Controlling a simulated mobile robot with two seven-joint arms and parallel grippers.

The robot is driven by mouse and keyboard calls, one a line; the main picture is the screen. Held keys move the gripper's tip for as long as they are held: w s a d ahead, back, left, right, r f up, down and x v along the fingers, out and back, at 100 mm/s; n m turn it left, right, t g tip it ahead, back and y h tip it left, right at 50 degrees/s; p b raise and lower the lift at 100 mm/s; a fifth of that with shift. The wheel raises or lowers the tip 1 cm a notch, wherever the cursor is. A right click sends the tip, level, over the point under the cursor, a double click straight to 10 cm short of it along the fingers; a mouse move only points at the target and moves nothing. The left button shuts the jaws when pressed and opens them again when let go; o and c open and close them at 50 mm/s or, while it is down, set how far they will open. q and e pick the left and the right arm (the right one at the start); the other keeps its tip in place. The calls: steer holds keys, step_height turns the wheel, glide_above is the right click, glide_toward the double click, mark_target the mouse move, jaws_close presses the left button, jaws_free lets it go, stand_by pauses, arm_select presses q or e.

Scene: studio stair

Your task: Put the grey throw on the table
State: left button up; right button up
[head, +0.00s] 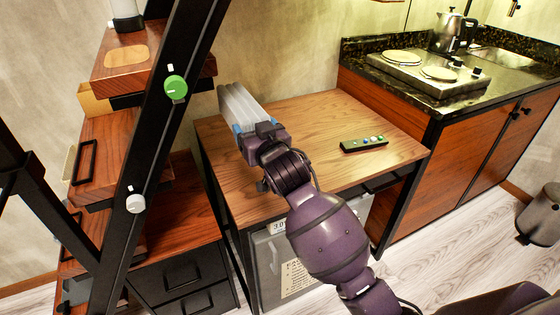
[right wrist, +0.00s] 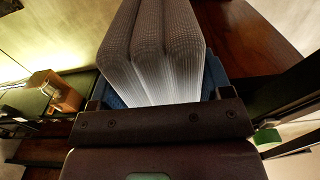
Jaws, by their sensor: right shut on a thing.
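The grey throw (head: 242,106) is a folded, ribbed pale-grey bundle. My right gripper (head: 257,133) is shut on it at the left end of the wooden table (head: 310,113). In the right wrist view the throw (right wrist: 152,55) stands up between the blue-lined fingers of the right gripper (right wrist: 155,95). In the head view it overlaps the table's back left corner. I cannot tell whether it touches the top. My left gripper is not in view.
A remote (head: 364,144) lies on the table's right part; the middle and back of the top are clear. A stair with a black rail (head: 150,150) rises close on the left. A kitchen counter (head: 440,110) with a hob and kettle (head: 453,32) adjoins on the right.

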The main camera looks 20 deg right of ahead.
step_height(320, 180, down, 19)
steer(key=b, duration=0.5)
steer(key=shift+r+b, duration=0.1)
steer(key=shift+b, duration=0.2)
steer(key=shift+r, duration=0.1)
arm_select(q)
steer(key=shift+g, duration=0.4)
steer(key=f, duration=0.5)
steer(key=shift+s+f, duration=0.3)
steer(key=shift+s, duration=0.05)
arm_select(e)
steer(key=o, duration=1.1)
steer(key=shift+f, duration=0.2)
